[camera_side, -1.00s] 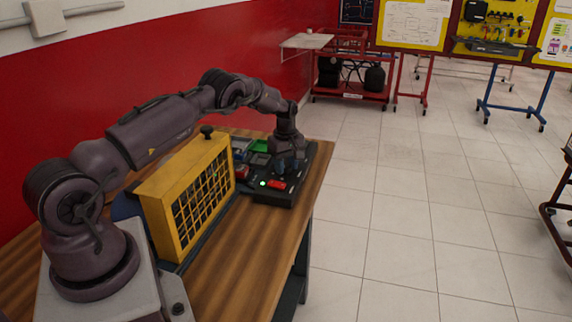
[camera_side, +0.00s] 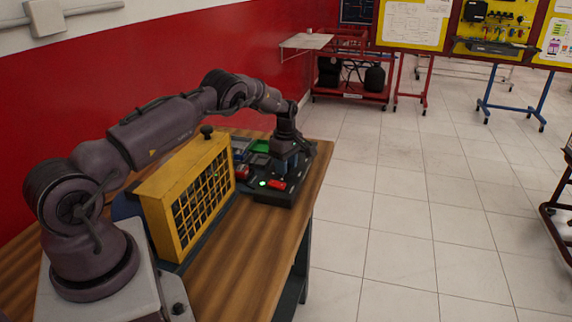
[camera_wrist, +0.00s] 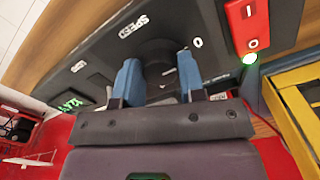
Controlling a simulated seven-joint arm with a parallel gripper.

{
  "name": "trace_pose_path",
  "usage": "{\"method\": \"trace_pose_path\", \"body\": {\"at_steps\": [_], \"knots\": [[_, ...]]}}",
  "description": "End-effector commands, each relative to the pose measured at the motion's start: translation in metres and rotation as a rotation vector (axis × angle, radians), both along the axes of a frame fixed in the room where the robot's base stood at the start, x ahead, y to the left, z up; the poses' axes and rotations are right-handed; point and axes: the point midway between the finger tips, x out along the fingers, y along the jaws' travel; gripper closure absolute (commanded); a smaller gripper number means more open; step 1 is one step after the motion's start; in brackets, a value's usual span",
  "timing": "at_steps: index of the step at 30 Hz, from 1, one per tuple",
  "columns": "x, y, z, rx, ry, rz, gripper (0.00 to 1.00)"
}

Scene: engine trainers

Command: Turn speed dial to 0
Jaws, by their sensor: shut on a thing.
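The black speed dial (camera_wrist: 156,52) is on the black control panel (camera_wrist: 95,62), partly hidden by my fingers. My gripper (camera_wrist: 158,63) has its two blue fingers on either side of the dial and is shut on it. The white "SPEED" label shows just above the dial, and a white "0" mark lies to its right in the wrist view. The dial's pointer is not clear. In the side view my gripper (camera_side: 287,163) points down at the panel (camera_side: 272,196), and the dial is hidden there.
A red rocker switch (camera_wrist: 247,22) with a lit green lamp (camera_wrist: 250,58) beside it is to the right of the dial. A yellow mesh guard (camera_side: 187,195) stands on the wooden table (camera_side: 235,262) between my base and the panel. Open floor lies right of the table.

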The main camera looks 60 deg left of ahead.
Motion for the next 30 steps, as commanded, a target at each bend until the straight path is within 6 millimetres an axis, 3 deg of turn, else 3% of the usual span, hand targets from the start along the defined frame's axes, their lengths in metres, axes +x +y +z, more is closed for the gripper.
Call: {"method": "trace_pose_path", "body": {"at_steps": [5,6,8,9,20,30], "knots": [[0.000,0.000,0.001,0.001,-0.002,0.003,0.87],[0.000,0.000,0.001,0.001,-0.002,0.003,0.54],[0.000,0.000,0.001,0.001,-0.002,0.003,0.40],[0.000,0.000,0.001,0.001,-0.002,0.002,0.38],[0.000,0.000,0.009,0.000,-0.002,0.001,0.38],[0.001,0.000,0.078,0.002,-0.006,0.000,0.38]]}}
